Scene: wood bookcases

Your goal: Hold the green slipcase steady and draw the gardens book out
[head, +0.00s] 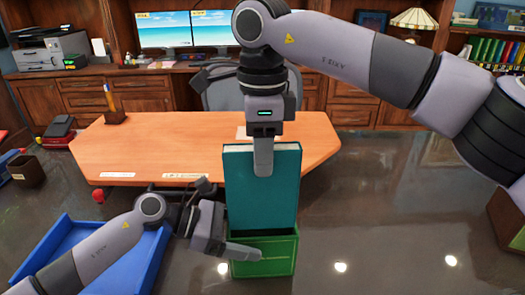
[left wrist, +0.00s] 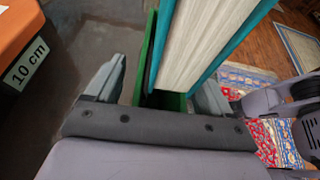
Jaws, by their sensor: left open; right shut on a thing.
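The teal gardens book (head: 262,205) stands upright, with its lower part inside the green slipcase (head: 265,262) and much of it above the rim. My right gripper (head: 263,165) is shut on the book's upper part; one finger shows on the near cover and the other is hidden. My left gripper (head: 240,248) is open at the slipcase's left side, with one finger across its near face. In the left wrist view, its fingers (left wrist: 160,85) stand either side of the slipcase (left wrist: 150,50), with a gap at the left finger. The book's pale pages (left wrist: 205,35) show there.
The slipcase stands on a dark glossy surface (head: 390,220). A blue tray (head: 125,255) lies left, under my left arm. An orange-topped desk (head: 150,145) is behind the book. The dark surface right of the slipcase is clear.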

